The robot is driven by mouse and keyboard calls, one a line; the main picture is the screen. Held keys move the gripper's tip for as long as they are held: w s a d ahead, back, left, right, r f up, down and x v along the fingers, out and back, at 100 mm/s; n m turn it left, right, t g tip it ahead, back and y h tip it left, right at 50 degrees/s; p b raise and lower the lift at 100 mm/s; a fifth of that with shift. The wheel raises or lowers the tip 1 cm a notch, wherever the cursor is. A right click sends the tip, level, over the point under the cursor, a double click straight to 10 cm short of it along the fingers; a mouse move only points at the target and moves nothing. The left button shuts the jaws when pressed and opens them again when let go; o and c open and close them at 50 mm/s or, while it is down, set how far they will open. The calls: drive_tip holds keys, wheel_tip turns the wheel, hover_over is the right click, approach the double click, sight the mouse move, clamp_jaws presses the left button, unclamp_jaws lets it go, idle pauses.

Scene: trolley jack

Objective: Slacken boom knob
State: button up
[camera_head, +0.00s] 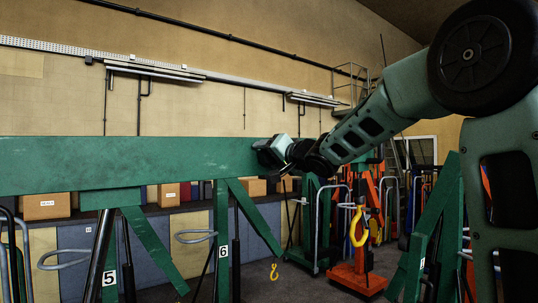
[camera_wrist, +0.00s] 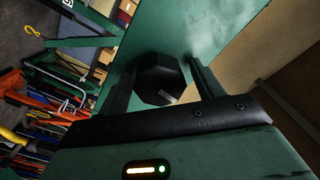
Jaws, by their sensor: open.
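The boom knob (camera_wrist: 160,80) is a black, many-sided knob on the face of the green boom in the wrist view. The boom (camera_head: 120,165) runs from the left edge to the middle in the head view. My gripper (camera_wrist: 161,66) is open, with one finger on each side of the knob. A gap shows between the knob and the right finger; the left finger is closer, and I cannot tell if it touches. In the head view my gripper (camera_head: 268,153) is at the boom's right end, and the knob cannot be made out there.
Green legs numbered 5 and 6 (camera_head: 223,250) stand under the boom. An orange jack or hoist (camera_head: 358,275) with a yellow hook (camera_head: 356,227) stands right of centre. Another yellow hook (camera_head: 274,271) hangs low. Boxes (camera_head: 45,206) and cabinets line the back wall.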

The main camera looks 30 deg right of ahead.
drive_tip(key=shift+w, duration=0.25)
drive_tip(key=c, duration=1)
